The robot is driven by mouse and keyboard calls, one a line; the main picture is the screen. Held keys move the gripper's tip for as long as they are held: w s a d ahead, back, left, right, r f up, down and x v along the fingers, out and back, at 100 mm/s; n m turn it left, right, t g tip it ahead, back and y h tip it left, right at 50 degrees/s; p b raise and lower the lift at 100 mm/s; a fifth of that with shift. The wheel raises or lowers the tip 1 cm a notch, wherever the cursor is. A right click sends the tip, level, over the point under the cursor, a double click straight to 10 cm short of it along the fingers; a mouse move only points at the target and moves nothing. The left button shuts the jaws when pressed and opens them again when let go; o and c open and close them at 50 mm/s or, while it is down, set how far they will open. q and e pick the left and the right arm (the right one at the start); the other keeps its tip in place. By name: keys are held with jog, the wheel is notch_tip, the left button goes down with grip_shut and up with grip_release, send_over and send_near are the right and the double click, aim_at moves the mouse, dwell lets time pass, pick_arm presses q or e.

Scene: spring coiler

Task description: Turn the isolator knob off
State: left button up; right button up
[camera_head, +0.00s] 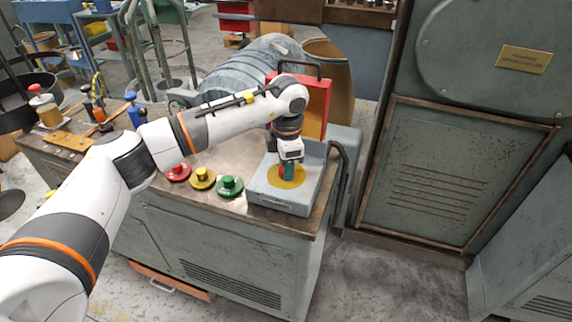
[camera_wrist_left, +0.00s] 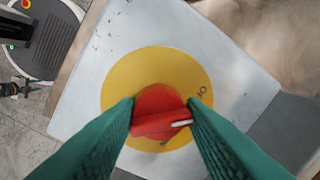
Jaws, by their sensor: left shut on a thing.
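The isolator knob (camera_wrist_left: 160,112) is red with a white pointer mark and sits at the middle of a round yellow plate (camera_wrist_left: 175,68). The plate is on a pale grey isolator box (camera_head: 268,190) at the right end of the bench in the head view. My left gripper (camera_head: 287,170) reaches down over the box, and its green fingers are shut on the knob, one on each side, in the left wrist view (camera_wrist_left: 162,108). The white mark points to the right. Dark lettering on the plate is partly hidden by the fingers and knob. In the head view the gripper hides the knob. My right gripper is not in view.
Red (camera_head: 178,172), yellow (camera_head: 202,178) and green (camera_head: 230,186) push buttons stand left of the box. A red panel (camera_head: 316,100) rises behind it. A dark handle (camera_head: 340,165) is at its right. Tools and bottles crowd the bench's left end.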

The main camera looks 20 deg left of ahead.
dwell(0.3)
pick_arm(q)
jog(key=shift+f, duration=0.1)
jog(key=o, duration=1)
jog(key=shift+c, duration=0.2)
notch_tip(320, 180, up, 12)
jog(key=shift+s+d, duration=0.3)
jog(key=shift+s, duration=0.1)
